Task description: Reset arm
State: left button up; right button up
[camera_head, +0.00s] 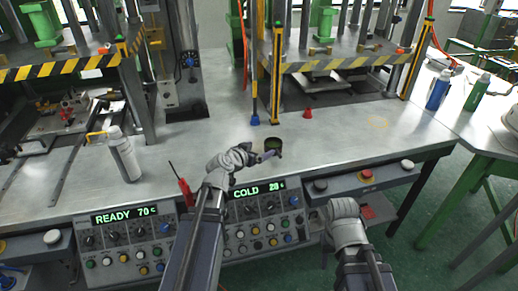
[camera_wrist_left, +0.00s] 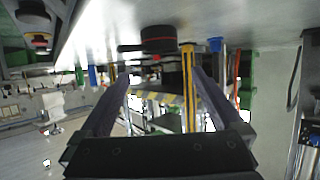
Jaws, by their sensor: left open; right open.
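My left arm reaches over the front of the grey workbench (camera_head: 220,135). My left gripper (camera_head: 268,156) is at a small dark round container (camera_head: 273,143) on the bench. In the left wrist view my left gripper (camera_wrist_left: 160,78) has its two fingers spread apart. Nothing shows held between them. The dark container (camera_wrist_left: 158,38) shows beyond the fingertips there; I cannot tell if it is touched. My right arm is low in front of the bench's right front edge. My right gripper (camera_head: 366,212) is mostly hidden by its wrist, near the red part there.
Control panels reading READY (camera_head: 125,215) and COLD (camera_head: 258,187) line the bench front. A white bottle (camera_head: 123,155) stands at left. Presses with striped bars (camera_head: 340,62) stand behind. A red cone (camera_head: 308,112) is on the bench. Blue (camera_head: 438,90) and green (camera_head: 476,92) bottles stand at right.

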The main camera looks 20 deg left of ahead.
pick_arm(q)
jog(key=d, duration=0.2)
jog(key=s+d+f+g+h+p, duration=0.1)
jog(key=d, duration=0.1)
jog(key=s+d+m+g, duration=0.1)
jog(key=d, duration=0.1)
jog(key=shift+d+f+p, duration=0.2)
jog(key=shift+d+p, duration=0.1)
jog(key=shift+d, duration=0.1)
jog(key=s+d+f+m+g+p, duration=0.1)
jog(key=s+d+f+g+p, duration=0.2)
jog(key=s+d+g, duration=0.35)
jog(key=s+d+f+g+y+p, duration=0.1)
jog(key=s+d+g+y+p, duration=0.2)
jog(key=s, duration=1.3)
jog(key=shift+s+d+f+g+y, duration=0.2)
jog(key=shift+s+d+g+y, duration=0.1)
jog(key=shift+d+g+y, duration=1)
jog(key=shift+d+h, duration=0.15)
jog(key=shift+h, duration=0.15)
